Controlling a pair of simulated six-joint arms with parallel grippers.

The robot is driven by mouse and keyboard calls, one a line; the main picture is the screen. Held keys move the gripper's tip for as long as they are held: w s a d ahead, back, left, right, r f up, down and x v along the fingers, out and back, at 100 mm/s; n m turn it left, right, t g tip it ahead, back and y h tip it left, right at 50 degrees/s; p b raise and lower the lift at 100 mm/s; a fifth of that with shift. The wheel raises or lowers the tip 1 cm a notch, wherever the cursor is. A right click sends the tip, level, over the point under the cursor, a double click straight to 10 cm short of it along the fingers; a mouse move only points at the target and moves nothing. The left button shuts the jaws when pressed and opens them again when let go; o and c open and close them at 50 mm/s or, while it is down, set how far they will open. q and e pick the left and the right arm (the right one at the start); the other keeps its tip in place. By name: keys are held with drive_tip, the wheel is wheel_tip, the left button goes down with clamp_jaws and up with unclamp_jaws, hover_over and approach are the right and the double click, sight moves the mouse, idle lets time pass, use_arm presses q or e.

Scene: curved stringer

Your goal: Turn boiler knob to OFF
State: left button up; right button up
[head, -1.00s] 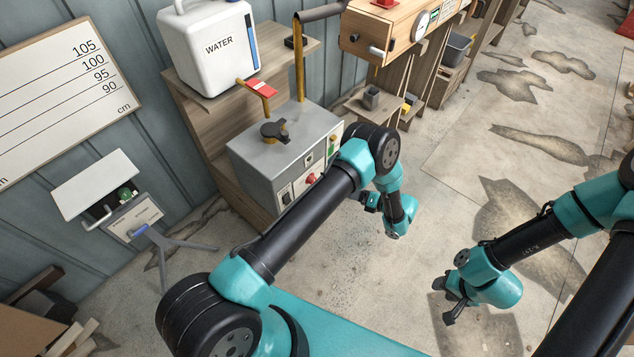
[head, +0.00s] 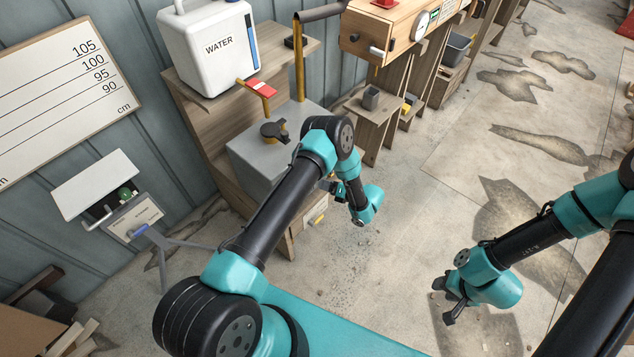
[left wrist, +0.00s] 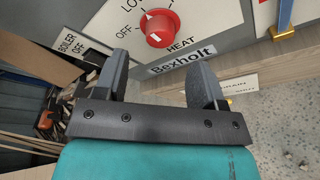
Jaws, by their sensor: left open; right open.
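The grey boiler box (head: 258,160) stands below the water tank in the head view. Its front panel is mostly hidden there behind my left arm. In the left wrist view the red knob (left wrist: 160,29) sits on a white panel, with OFF and LO marks at its left and upper left and HEAT below it. My right gripper (head: 452,305) is open and empty over the floor.
A brass-coloured part (left wrist: 283,20) is at the upper right. The white WATER tank (head: 205,50) and a yellow pipe (head: 299,60) stand above the box.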

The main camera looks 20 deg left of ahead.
use_arm(q)
drive_tip(key=x, duration=0.5)
drive_tip(key=shift+a, duration=0.15)
drive_tip(key=shift+c, duration=0.4)
drive_tip(key=c, duration=0.8)
drive_tip(key=shift+c, duration=0.2)
